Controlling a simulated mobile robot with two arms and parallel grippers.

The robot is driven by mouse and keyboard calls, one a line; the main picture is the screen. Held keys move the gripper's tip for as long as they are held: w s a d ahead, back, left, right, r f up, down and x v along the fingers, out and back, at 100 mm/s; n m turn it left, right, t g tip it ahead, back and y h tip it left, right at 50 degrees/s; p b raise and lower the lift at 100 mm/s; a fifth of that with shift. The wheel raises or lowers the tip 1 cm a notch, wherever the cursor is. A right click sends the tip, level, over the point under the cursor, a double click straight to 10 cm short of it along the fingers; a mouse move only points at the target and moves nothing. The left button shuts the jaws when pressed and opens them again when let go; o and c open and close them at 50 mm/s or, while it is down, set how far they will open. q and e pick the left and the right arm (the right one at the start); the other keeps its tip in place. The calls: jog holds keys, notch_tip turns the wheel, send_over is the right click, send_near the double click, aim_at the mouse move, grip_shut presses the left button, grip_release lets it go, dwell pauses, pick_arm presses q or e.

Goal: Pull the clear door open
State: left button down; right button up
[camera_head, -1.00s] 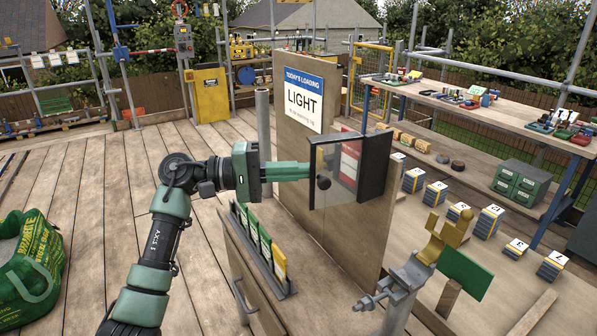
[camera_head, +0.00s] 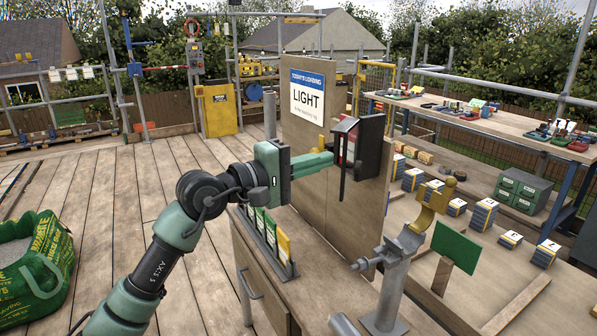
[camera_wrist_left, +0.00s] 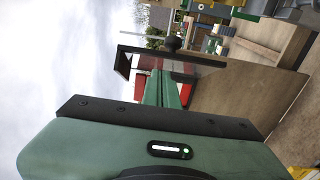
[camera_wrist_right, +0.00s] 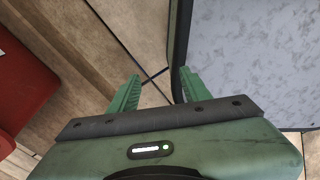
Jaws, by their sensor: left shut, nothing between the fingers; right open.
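The clear door (camera_head: 343,170) has a dark frame and stands swung out from the dark box (camera_head: 370,147) on the wooden board, seen nearly edge-on in the head view. Its round black knob (camera_wrist_left: 172,43) shows in the left wrist view. A red panel (camera_wrist_left: 188,92) shows at the box. My left gripper (camera_head: 331,159) is shut and empty, its green fingertips close beside the door; I cannot tell if they touch it. The fingers also show in the left wrist view (camera_wrist_left: 163,90). My right gripper (camera_wrist_right: 155,90) is open and empty, away from the door.
A grey post with a yellow clamp (camera_head: 432,198) and a green plate (camera_head: 455,246) stand close in front on the right.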

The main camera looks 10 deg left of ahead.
pick_arm(q)
jog(key=shift+s+d+f+b, duration=0.15)
jog(key=shift+d+f+b, duration=0.25)
jog(key=shift+d+b, duration=0.25)
jog(key=shift+s+d, duration=0.2)
jog(key=shift+d, duration=0.5)
jog(key=shift+s+d+r, duration=0.1)
jog(key=shift+s+d, duration=0.05)
pick_arm(e)
jog(key=shift+w+a+f, duration=0.1)
jog(key=shift+a+f, duration=0.15)
jog(key=shift+f, duration=0.3)
jog(key=shift+a+f, duration=0.2)
jog(key=shift+f, duration=0.3)
jog(key=shift+d, duration=0.1)
